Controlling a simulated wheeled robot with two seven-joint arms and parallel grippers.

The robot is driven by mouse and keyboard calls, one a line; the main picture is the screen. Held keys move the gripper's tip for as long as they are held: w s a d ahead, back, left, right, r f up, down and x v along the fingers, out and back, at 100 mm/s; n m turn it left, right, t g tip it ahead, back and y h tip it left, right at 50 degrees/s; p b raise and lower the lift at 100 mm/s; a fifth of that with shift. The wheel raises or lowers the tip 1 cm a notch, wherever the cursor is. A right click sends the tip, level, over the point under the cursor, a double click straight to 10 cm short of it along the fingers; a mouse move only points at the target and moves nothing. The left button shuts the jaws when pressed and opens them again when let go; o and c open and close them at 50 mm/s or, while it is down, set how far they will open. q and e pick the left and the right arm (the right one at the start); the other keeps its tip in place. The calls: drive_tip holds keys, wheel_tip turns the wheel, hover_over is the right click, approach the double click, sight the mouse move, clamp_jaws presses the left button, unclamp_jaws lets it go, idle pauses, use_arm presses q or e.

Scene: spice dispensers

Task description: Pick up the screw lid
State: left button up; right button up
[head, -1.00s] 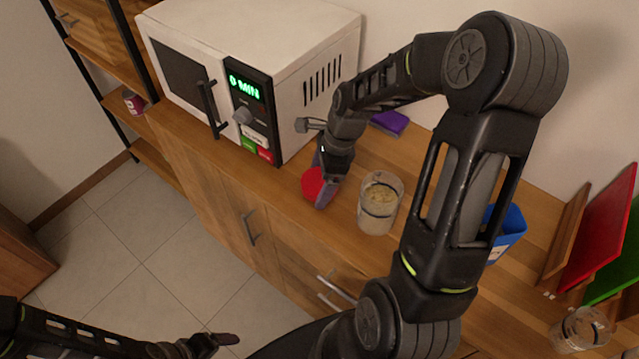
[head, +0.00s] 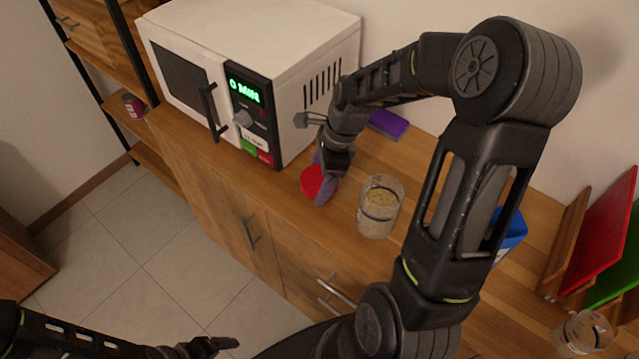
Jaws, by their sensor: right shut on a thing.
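A red screw lid (head: 311,180) is at the counter's front edge side, between the microwave and a glass jar. My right gripper (head: 322,180) points down and is shut on the lid; its fingers hide the lid's right part. Whether the lid touches the counter cannot be told. The clear jar (head: 379,207) with pale grainy contents stands just right of the lid, with no lid seen on it. My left gripper (head: 222,343) is low at the bottom of the view, over the floor, away from the counter; its fingers are too small and dark to judge.
A white microwave (head: 250,60) stands left of my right gripper. A purple sponge-like block (head: 388,124) lies behind. A blue container (head: 511,232) is partly behind my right arm. Red (head: 600,225) and green boards and another glass jar (head: 582,335) are at right.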

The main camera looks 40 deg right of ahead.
sight(319, 179)
use_arm(q)
drive_tip(key=shift+f, duration=0.25)
use_arm(e)
wheel_tip(319, 179, up, 8)
drive_tip(key=shift+f, duration=0.1)
idle(0.4)
